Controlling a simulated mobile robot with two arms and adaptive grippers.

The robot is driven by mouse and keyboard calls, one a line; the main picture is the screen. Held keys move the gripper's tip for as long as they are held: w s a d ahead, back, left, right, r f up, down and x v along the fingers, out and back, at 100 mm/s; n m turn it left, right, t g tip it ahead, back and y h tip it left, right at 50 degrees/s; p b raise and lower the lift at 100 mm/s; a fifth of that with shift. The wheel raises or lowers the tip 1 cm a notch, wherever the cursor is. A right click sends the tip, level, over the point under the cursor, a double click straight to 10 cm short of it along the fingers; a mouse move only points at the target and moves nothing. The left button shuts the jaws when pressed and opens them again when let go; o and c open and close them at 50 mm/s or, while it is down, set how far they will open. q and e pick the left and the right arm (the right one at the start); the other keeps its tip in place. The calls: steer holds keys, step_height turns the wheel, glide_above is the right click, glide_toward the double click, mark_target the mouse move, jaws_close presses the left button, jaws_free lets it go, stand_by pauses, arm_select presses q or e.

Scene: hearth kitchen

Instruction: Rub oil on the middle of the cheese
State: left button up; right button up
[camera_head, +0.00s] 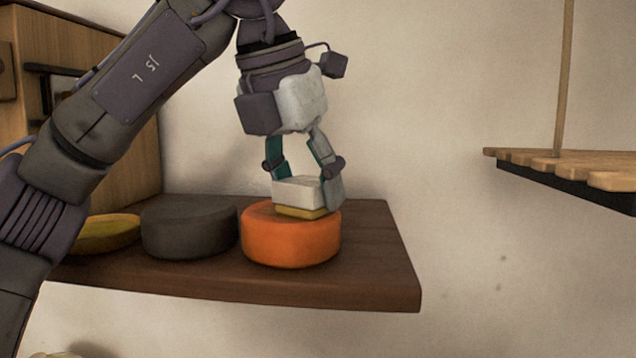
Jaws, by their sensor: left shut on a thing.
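An orange cheese wheel (290,244) sits on a dark wooden shelf (372,262). My left gripper (305,180) points down over it and is shut on a white block with a yellowish bottom layer (298,192), which looks like an applicator pad. The yellow underside appears to rest on the top of the orange cheese, around its middle and slightly to the right. No oil can be made out on the cheese. My right gripper is not in view.
A dark grey wheel (189,228) stands just left of the orange cheese. A yellow shallow dish or wheel (104,233) lies farther left, partly behind my arm. A slatted wooden shelf (572,168) hangs at right. The shelf's right end is clear.

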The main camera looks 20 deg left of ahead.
mark_target(266, 204)
arm_select(q)
steer(key=shift+w+a, duration=0.25)
steer(key=shift+a, duration=1.3)
steer(key=shift+w+a, duration=0.2)
steer(key=shift+a, duration=1.3)
steer(key=shift+d, duration=0.1)
steer(key=shift+d+r, duration=0.1)
steer(key=shift+r, duration=0.4)
step_height(266, 204, up, 3)
steer(key=shift+r, duration=1.1)
